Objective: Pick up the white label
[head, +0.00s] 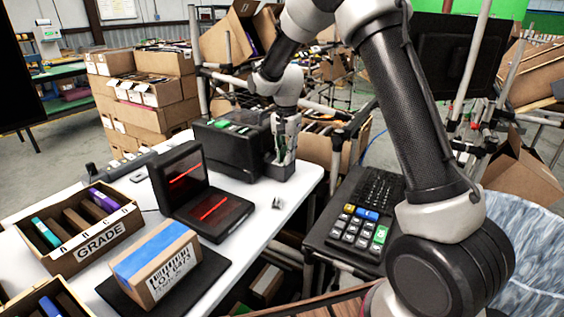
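My gripper (284,160) points down at the right end of the black printer-like box (233,146) on the white table. Its fingertips are small and partly blend with the box, so whether they are open or shut is unclear. No loose white label can be made out for certain; one at the gripper would be hidden or too small to tell. A small grey-white piece (277,203) lies on the table in front of the gripper, and I cannot tell what it is. A carton (158,264) with blue tape carries a printed lot label and rests on a black pad.
A black scanner (201,192) with red lines stands open mid-table. A "GRADE" box (83,241) with coloured items is at left. A keypad console (358,226) stands right of the table. The white table (262,235) is bare near its right edge.

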